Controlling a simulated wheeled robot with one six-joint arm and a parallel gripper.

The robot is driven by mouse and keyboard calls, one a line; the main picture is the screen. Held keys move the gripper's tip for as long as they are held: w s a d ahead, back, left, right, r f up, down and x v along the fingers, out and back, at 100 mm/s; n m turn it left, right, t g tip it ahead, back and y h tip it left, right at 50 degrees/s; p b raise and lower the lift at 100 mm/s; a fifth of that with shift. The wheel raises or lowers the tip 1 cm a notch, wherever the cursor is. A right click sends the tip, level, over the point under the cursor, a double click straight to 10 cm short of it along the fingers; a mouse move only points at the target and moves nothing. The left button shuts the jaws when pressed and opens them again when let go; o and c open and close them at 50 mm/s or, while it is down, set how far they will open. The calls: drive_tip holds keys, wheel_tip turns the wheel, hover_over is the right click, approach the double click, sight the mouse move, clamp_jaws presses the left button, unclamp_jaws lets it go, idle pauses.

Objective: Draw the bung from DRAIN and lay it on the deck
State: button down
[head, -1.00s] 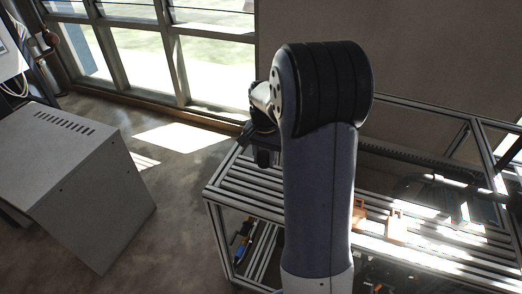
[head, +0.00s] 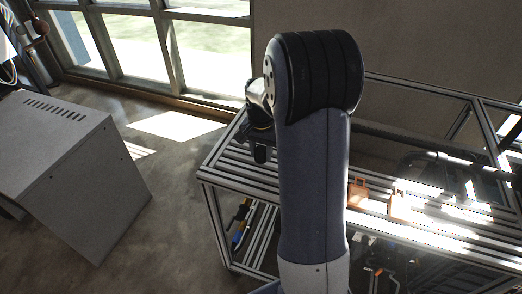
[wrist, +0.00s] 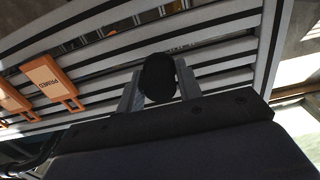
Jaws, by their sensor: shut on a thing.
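My gripper (wrist: 158,88) is shut on a black, round-ended bung (wrist: 158,76), held between its two grey fingers in the wrist view. In the head view the dark bung (head: 260,154) hangs below the wrist, over the left end of the slatted metal deck (head: 232,178). The deck's pale slats (wrist: 225,54) lie behind the bung in the wrist view. I cannot tell whether the bung touches the deck. No DRAIN label is readable, and my arm hides part of the deck.
Orange tags (head: 397,205) (wrist: 52,82) lie on the deck; one has lettering, perhaps "PRIMED". A grey vented cabinet (head: 70,165) stands at left on open floor. Cables and parts (head: 240,225) sit under the deck. Deck slats left of my arm look clear.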

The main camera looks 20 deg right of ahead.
sight(261, 149)
drive_tip(key=c, duration=0.9)
unclamp_jaws()
drive_tip(key=shift+r+p, duration=2.7)
drive_tip(key=shift+r, duration=0.8)
